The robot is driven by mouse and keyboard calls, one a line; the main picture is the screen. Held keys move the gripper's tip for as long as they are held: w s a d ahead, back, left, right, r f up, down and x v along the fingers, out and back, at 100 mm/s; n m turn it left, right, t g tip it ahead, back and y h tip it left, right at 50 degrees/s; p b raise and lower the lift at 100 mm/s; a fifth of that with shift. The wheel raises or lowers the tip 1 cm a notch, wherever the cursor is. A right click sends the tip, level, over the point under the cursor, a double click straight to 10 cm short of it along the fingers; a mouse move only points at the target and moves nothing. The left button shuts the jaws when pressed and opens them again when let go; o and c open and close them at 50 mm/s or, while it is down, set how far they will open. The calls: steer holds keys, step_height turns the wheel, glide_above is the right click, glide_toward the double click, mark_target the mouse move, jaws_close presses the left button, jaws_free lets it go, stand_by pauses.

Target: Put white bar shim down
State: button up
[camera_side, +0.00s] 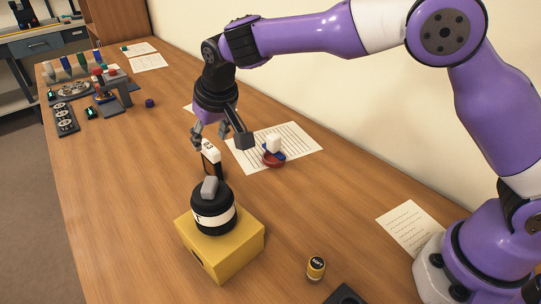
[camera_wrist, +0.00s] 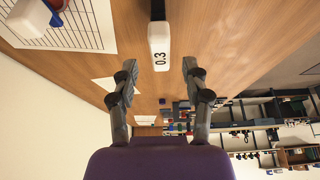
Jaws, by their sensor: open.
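The white bar shim (camera_side: 209,147), marked 0.3 in the wrist view (camera_wrist: 159,45), has a dark part (camera_side: 213,168) below it in the side view. I cannot tell whether that dark part belongs to it or is a support. My gripper (camera_side: 210,132) is open just above the shim. In the wrist view my fingertips (camera_wrist: 160,68) are spread to either side of the shim's near end, with a gap on each side. The black lens (camera_side: 213,216) with a white band and a grey piece on top sits on a yellow block (camera_side: 222,252) in front of the shim.
A red dish (camera_side: 273,160) with a white and blue piece stands on lined paper (camera_side: 302,146) to the right. A small yellow-and-black jar (camera_side: 316,268) stands at the front. Tools and trays (camera_side: 72,90) crowd the far left. The table's left side is clear.

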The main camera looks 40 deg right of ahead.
steer(key=s+d+r, duration=0.8)
steer(key=r, duration=0.3)
steer(key=s+d+f, duration=0.2)
steer(key=s+d, duration=0.2)
steer(key=s, duration=0.4)
steer(key=s+d+f+t, duration=0.1)
steer(key=s+d, duration=0.3)
steer(key=s, duration=0.5)
steer(key=shift+d+f, duration=0.25)
steer(key=shift+f, duration=0.1)
